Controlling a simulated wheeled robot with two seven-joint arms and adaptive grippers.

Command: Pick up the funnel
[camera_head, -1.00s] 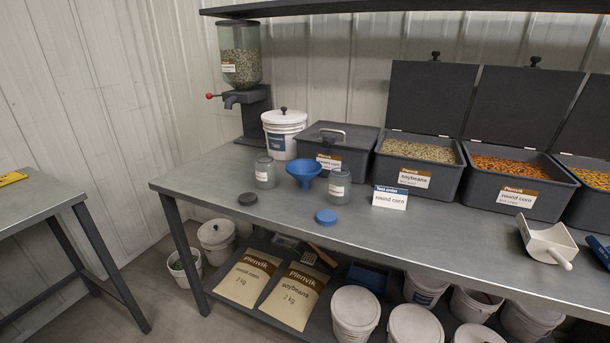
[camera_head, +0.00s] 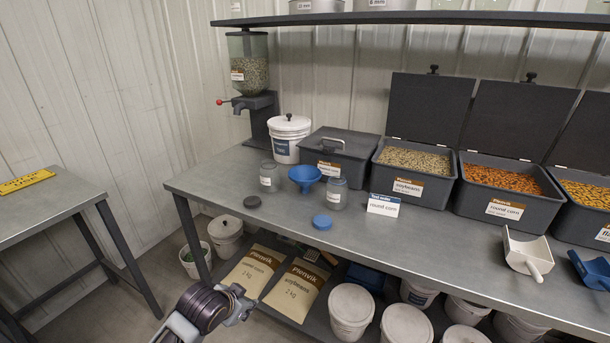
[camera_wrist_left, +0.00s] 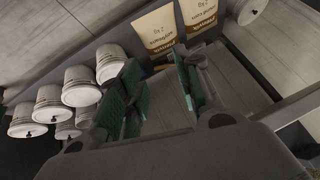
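The blue funnel (camera_head: 305,175) stands on the grey workbench (camera_head: 400,238) with its wide mouth up, between two clear jars, one on its left (camera_head: 269,176) and one on its right (camera_head: 337,193). My left gripper (camera_head: 240,301) is low in front of the bench, well below and left of the funnel, near the lower shelf's seed bags. In the left wrist view its green-padded fingers (camera_wrist_left: 160,92) are spread apart with nothing between them. The funnel does not show in that view. My right gripper is not in view.
A dark lid (camera_head: 252,202) and a blue lid (camera_head: 322,222) lie in front of the jars. A sign (camera_head: 383,205), grain bins (camera_head: 411,175) and a white bucket (camera_head: 288,140) stand nearby. An upper shelf (camera_head: 420,18) overhangs the back.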

